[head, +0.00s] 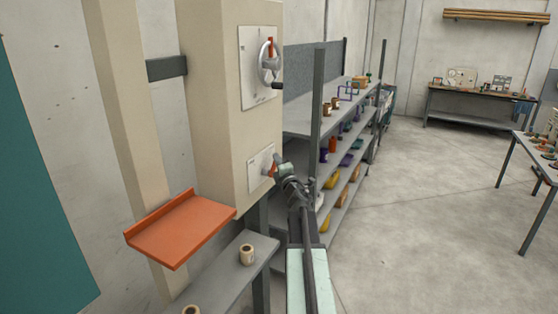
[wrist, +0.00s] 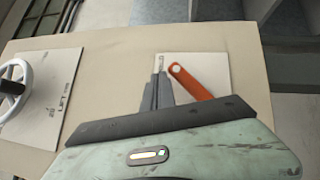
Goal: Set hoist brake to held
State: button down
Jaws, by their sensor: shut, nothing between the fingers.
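The hoist brake appears to be the small white plate (head: 259,163) with an orange lever (head: 272,169) on the beige column. In the wrist view the orange lever (wrist: 190,82) lies slantwise across the white plate (wrist: 213,66), its rounded end up and left. My gripper (wrist: 158,78) is shut and empty, with its fingertips over the plate's left edge, just left of the lever. I cannot tell whether they touch the lever. Small lettering by the fingertips is too small to read. The lever's lower end is partly hidden by my gripper. My gripper (head: 281,172) also shows beside the lever in the head view.
Above is a larger plate (head: 252,88) with a handwheel (head: 266,64), marked LIFT in the wrist view. An orange tray (head: 180,228) juts out lower left. A shelf rack (head: 310,118) stands behind my arm.

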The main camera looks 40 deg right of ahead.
jog(key=s+a+r+p, duration=0.5)
jog(key=s+r+p, duration=0.2)
jog(key=s, duration=0.2)
jog(key=shift+r+p, duration=0.4)
jog(key=shift+s, duration=0.1)
